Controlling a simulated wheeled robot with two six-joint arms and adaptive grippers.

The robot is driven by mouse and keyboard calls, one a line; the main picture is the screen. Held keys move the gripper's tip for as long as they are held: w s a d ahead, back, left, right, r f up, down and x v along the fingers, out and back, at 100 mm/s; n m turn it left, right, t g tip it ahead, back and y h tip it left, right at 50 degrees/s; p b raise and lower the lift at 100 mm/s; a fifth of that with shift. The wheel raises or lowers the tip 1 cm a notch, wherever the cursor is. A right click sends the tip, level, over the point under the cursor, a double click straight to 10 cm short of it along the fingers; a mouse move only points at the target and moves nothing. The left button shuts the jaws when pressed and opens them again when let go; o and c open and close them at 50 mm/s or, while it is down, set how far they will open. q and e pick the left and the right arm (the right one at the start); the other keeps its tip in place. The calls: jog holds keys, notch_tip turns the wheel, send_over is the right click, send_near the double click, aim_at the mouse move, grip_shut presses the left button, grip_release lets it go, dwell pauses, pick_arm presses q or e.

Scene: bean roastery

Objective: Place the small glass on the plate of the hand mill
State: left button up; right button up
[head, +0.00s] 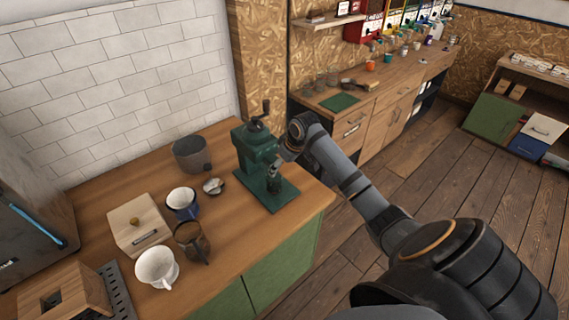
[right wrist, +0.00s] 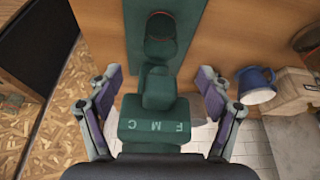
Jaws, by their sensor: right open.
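The green hand mill (head: 257,150) stands upright at the right end of the wooden counter, its flat plate (head: 284,194) at its foot. A small dark, glass-like vessel (head: 273,184) appears to stand on the plate under the spout; it is small and hard to make out. In the right wrist view, a round rim (right wrist: 160,27) shows over the green plate. My right gripper (head: 286,153) is at the mill's right side. In the right wrist view its fingers (right wrist: 158,88) are spread wide either side of the mill's body, holding nothing. My left gripper is not in view.
A small metal item (head: 213,186) lies near the mill.

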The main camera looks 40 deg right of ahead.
jog(key=shift+v, duration=1.85)
jog(key=shift+a, duration=0.1)
